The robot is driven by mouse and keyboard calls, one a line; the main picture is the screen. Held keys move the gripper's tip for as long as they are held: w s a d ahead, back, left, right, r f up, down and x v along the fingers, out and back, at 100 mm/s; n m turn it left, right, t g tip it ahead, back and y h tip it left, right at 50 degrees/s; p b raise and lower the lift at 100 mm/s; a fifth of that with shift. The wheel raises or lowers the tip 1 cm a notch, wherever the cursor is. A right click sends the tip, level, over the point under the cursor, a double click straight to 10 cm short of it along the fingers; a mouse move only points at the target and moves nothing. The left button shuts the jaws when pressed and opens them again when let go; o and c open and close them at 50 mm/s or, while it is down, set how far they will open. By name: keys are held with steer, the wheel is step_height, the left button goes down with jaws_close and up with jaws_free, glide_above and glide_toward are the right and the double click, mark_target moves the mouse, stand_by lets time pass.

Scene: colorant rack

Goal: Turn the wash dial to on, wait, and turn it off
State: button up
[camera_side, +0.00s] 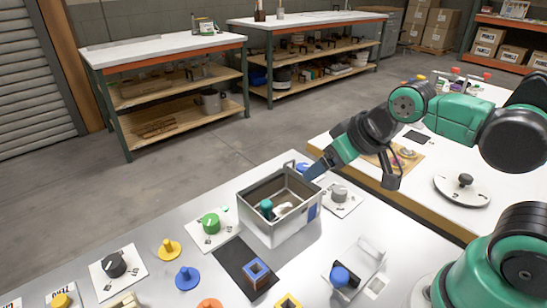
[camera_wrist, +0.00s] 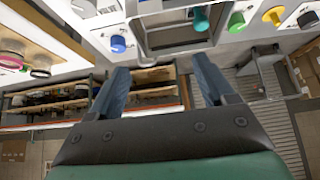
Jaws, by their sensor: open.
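Several dials on white plates stand on the white table; I cannot read which is labelled wash. A blue dial (camera_side: 302,167) is behind the grey bin, partly hidden by it; it also shows in the wrist view (camera_wrist: 118,44). A grey dial (camera_side: 339,191) is right of the bin, a green dial (camera_side: 210,223) left of it, and a black dial (camera_side: 115,265) farther left. My gripper (camera_side: 316,171) is open above the table's back edge, near the blue dial. In the wrist view my gripper (camera_wrist: 161,66) has its fingers wide apart, with nothing visible between them.
The open grey bin (camera_side: 254,205) holds a teal-topped item and other things. Yellow (camera_side: 169,249) and blue (camera_side: 187,277) pegged pieces, a black mat (camera_side: 234,258) and a blue-framed block (camera_side: 257,272) lie in front. A second table (camera_side: 440,172) stands at the right.

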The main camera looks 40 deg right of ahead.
stand_by(0.3)
steer(key=m+g, duration=0.7)
steer(key=m, duration=0.4)
glide_above(210, 219)
steer(key=f, duration=0.6)
steer(key=shift+s+d+f, duration=0.1)
steer(key=shift+d, duration=0.2)
steer(key=shift+a+f, duration=0.3)
steer(key=shift+f, duration=2.95)
jaws_close()
